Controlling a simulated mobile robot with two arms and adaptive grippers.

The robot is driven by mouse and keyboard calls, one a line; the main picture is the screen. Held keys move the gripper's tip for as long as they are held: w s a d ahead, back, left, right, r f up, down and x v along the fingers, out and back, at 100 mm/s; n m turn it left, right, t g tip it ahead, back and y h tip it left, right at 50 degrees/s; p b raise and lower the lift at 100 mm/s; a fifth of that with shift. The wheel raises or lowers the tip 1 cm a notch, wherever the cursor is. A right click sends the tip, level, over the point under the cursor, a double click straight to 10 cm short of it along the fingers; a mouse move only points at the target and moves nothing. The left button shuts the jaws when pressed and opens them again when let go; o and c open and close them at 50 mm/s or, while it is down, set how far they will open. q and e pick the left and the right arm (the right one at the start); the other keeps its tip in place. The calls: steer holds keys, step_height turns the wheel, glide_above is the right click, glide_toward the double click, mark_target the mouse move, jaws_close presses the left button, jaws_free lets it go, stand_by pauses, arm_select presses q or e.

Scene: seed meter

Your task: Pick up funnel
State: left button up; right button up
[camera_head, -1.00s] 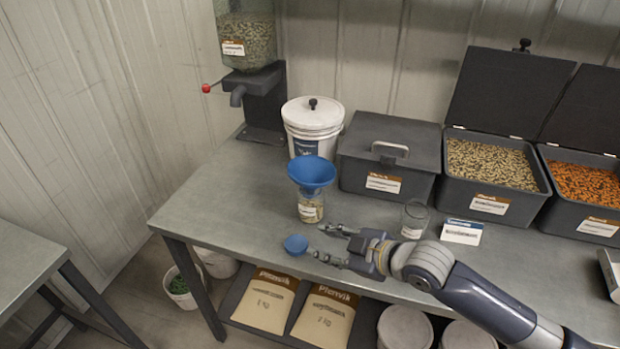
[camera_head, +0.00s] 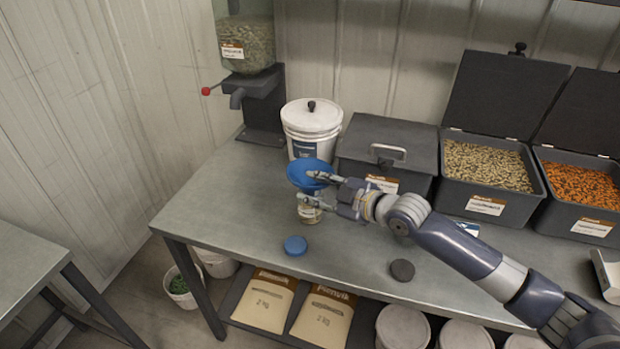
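The blue funnel (camera_head: 300,170) sits wide end up on a small labelled jar (camera_head: 309,215) near the middle of the bench. My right gripper (camera_head: 307,186) is at the funnel's right side, with its fingers apart. One fingertip overlaps the funnel's bowl and the other shows lower, near the jar's top. I cannot tell whether the fingers touch the funnel. The gripper hides the funnel's lower right part and some of the jar. My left gripper is out of view.
A blue lid (camera_head: 295,246) and a dark disc (camera_head: 402,270) lie on the bench (camera_head: 230,205). A white bucket (camera_head: 311,127), a closed grey bin (camera_head: 390,143) and open bins of pellets (camera_head: 487,168) stand behind. The bench's left part is clear.

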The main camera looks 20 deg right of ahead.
mark_target(310, 187)
steer(key=x, duration=0.4)
steer(key=shift+p, duration=0.3)
steer(key=shift+c, duration=0.8)
jaws_close()
steer(key=shift+r, duration=0.1)
